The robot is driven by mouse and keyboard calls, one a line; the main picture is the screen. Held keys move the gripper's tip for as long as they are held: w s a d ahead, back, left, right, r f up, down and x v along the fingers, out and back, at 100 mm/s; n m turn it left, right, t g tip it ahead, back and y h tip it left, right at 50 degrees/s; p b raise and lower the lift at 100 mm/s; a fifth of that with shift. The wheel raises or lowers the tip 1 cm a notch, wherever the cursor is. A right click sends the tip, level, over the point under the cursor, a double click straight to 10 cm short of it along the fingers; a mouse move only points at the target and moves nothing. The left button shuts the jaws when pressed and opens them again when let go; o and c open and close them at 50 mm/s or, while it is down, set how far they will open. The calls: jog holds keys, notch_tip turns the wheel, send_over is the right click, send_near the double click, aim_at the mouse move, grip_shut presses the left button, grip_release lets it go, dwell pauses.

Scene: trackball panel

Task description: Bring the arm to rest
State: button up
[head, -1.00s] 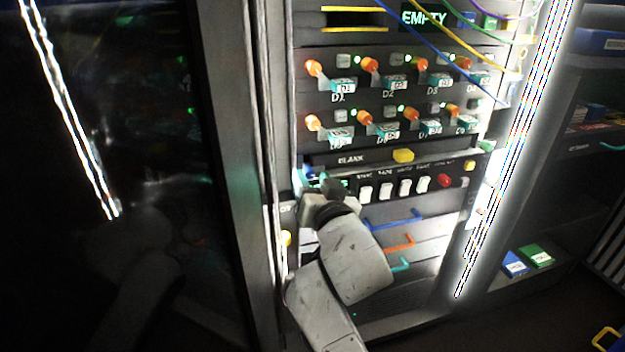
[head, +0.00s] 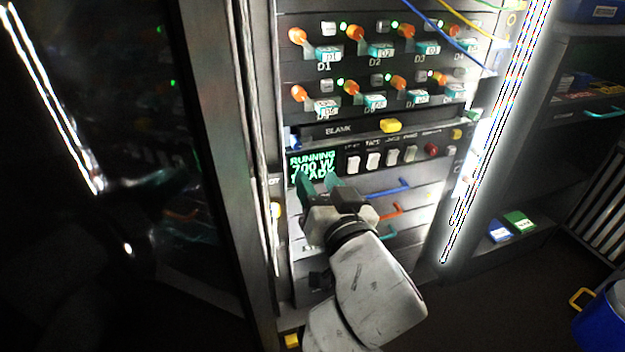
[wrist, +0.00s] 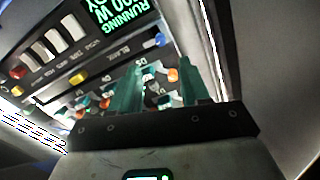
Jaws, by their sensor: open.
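My gripper (head: 319,185) is in front of the rack, just below the green-lettered display (head: 312,166), which reads "RUNNING" with a partly covered line under it. Its two teal fingers are apart with nothing between them. In the wrist view the open fingers (wrist: 157,90) point toward the rack face, and the display (wrist: 115,12) shows upside down at the top. My fingers overlap the display's lower edge in the head view; I cannot tell whether they touch the panel.
White rocker switches (head: 372,160) and a red button (head: 431,150) sit right of the display. Blue (head: 392,189) and orange (head: 388,212) handles are close beside my gripper. Above are rows of orange-knobbed drives. A dark glass door (head: 110,180) stands left. Cables hang at upper right.

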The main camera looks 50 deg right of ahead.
jog(key=shift+f, duration=0.1)
jog(key=s+a+f+n+g+y, duration=0.1)
jog(key=s+f+n+g+y, duration=0.2)
jog(key=f, duration=0.7)
jog(key=s+a+f+n+g+y, duration=0.15)
jog(key=f+g, duration=0.25)
jog(key=f, duration=0.6)
jog(key=s+a+f+n+g+y, duration=0.2)
jog(key=s+a+f+g+y, duration=0.1)
jog(key=s+f, duration=0.35)
jog(key=s+a+f+n+g+y, duration=0.2)
jog(key=s+a+f+n+g, duration=0.15)
jog(key=s+f, duration=0.3)
notch_tip(320, 180, up, 28)
jog(key=p, duration=2.8)
jog(key=shift+d+p, duration=0.3)
jog(key=shift+p, duration=0.1)
jog(key=shift+w+d+g, duration=0.1)
jog(key=shift+d+g, duration=0.05)
jog(key=shift+g, duration=0.1)
